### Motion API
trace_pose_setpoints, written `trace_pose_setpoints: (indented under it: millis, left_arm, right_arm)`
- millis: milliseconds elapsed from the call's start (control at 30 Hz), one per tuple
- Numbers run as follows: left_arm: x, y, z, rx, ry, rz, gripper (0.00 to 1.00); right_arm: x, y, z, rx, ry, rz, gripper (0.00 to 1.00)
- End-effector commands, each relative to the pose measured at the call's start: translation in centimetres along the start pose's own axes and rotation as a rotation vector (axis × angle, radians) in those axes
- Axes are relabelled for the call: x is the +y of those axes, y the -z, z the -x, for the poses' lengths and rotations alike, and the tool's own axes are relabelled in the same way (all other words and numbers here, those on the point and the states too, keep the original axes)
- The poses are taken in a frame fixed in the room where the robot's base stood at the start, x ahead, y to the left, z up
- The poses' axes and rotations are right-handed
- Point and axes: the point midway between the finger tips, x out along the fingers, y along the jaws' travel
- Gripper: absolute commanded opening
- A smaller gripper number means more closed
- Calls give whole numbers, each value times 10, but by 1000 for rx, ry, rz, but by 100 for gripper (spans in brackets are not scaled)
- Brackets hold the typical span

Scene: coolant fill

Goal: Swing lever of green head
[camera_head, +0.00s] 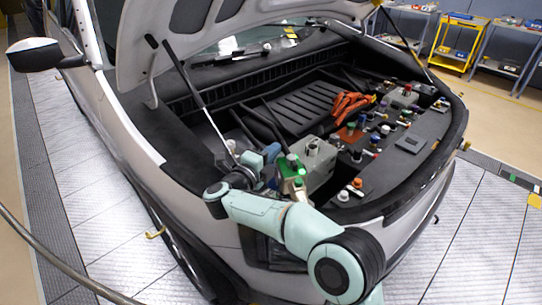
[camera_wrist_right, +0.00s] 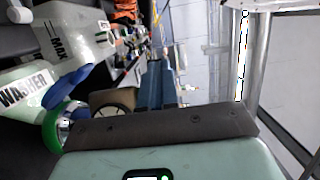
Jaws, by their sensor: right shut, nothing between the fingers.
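The green head (camera_head: 290,165) stands at the front left of the engine bay, beside a grey tank. Its lever cannot be made out clearly. My right gripper (camera_head: 268,153) is just left of the green head, with its blue fingers close together and nothing seen between them. I cannot tell whether it touches the head. In the right wrist view the blue fingers (camera_wrist_right: 155,85) show beyond the dark wrist edge. A green ring (camera_wrist_right: 64,127) on a pale part lies to their left there. My left gripper is not in view.
A white part marked WASHER (camera_wrist_right: 25,90) and a grey one marked MAX (camera_wrist_right: 65,42) are left in the wrist view. The grey tank (camera_head: 316,160) stands right of the green head. Orange cables (camera_head: 352,103) lie further back. The raised hood (camera_head: 190,35) overhangs the left side.

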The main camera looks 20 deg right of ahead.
Motion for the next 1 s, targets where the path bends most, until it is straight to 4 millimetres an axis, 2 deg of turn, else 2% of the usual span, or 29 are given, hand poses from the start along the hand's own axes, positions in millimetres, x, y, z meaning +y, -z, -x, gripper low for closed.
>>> trace_pose_setpoints:
  millis: [1000]
  left_arm:
    - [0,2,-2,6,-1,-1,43]
  right_arm:
    - [0,1,-8,2,1,1,0]
